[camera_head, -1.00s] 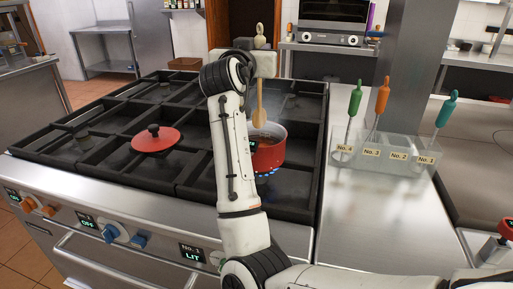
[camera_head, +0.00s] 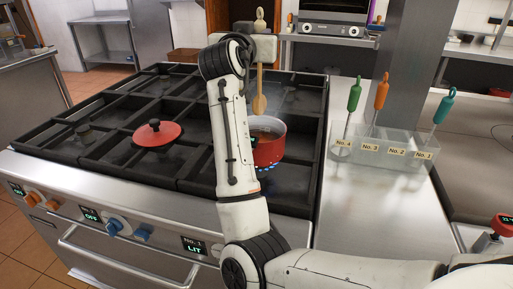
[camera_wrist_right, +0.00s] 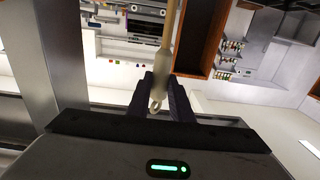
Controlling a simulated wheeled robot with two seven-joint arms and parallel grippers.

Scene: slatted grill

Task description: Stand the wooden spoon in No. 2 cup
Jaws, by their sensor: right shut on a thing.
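The wooden spoon (camera_head: 259,103) hangs upright, bowl down, over the red pot (camera_head: 268,152) on the stove. My right gripper (camera_head: 261,46) is partly hidden behind its own wrist and is shut on the upper handle. The right wrist view shows the two dark fingers (camera_wrist_right: 160,97) on either side of the spoon handle (camera_wrist_right: 165,45). The No. 2 cup (camera_head: 396,152) is in the clear row of cups on the counter to the right, between No. 3 and No. 1. No tool shows standing in it. My left gripper is out of view.
A green-handled tool (camera_head: 353,97) stands in No. 4, an orange-handled one (camera_head: 381,93) in No. 3, and a teal-handled one (camera_head: 443,107) in No. 1. A red lid (camera_head: 156,134) lies on the stove grate. The steel counter (camera_head: 375,205) before the cups is clear.

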